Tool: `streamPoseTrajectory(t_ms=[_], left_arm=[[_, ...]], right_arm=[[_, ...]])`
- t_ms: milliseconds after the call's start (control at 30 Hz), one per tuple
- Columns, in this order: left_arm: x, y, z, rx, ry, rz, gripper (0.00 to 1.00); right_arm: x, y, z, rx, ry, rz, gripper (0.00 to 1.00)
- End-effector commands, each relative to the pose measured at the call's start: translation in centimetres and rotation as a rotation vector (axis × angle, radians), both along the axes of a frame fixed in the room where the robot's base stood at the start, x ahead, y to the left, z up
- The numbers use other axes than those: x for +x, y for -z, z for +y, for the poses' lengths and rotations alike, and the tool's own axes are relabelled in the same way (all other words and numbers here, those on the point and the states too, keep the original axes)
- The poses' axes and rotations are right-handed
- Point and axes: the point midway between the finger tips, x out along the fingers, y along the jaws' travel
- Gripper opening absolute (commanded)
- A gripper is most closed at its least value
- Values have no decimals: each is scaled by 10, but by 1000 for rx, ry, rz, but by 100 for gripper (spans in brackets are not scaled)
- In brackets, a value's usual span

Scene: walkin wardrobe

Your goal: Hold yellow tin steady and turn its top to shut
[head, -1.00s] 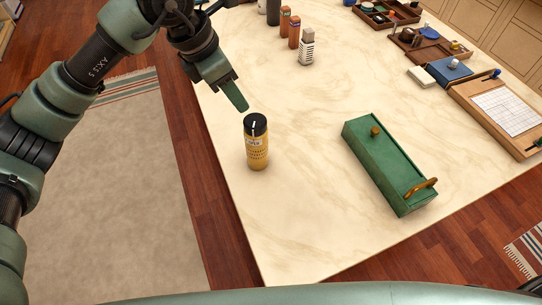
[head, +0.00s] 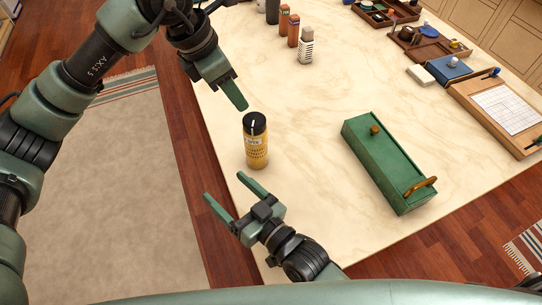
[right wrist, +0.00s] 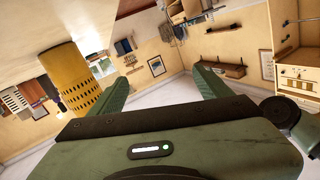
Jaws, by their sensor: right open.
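The yellow tin (head: 256,150) stands upright near the left edge of the table. Its black top (head: 255,122) carries a white line, and a small white label sits just below it. My left gripper (head: 236,97) is above and left of the tin, apart from it; only one finger shows clearly, so its opening is unclear. My right gripper (head: 224,187) is open and empty, in front of the tin and over the table edge. In the right wrist view the tin (right wrist: 70,75) is left of both fingers, outside the gap between them.
A green box (head: 388,165) with a knob and a brass handle lies right of the tin. Several small bottles (head: 293,30) stand farther back. Trays (head: 430,45) and a wooden board (head: 500,110) line the far right. The marble table (head: 310,120) is clear around the tin.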

Motion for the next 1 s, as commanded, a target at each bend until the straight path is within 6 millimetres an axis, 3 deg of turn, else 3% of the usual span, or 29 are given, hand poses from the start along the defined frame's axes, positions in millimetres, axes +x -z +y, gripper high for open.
streamPoseTrajectory(t_ms=[100, 200, 367, 467, 800, 1000], left_arm=[[0, 0, 0, 0, 0, 0, 36], [0, 0, 0, 0, 0, 0, 36], [0, 0, 0, 0, 0, 0, 36], [0, 0, 0, 0, 0, 0, 36], [0, 0, 0, 0, 0, 0, 36], [0, 0, 0, 0, 0, 0, 36]], right_arm=[[37, -7, -44, -59, 106, -74, 79], [56, -11, -72, -99, 169, -117, 79], [72, -16, -95, -133, 221, -152, 79], [80, -17, -97, -138, 231, -159, 79], [124, -17, -74, -139, 229, -160, 79], [140, -16, -65, -140, 227, -159, 79]])
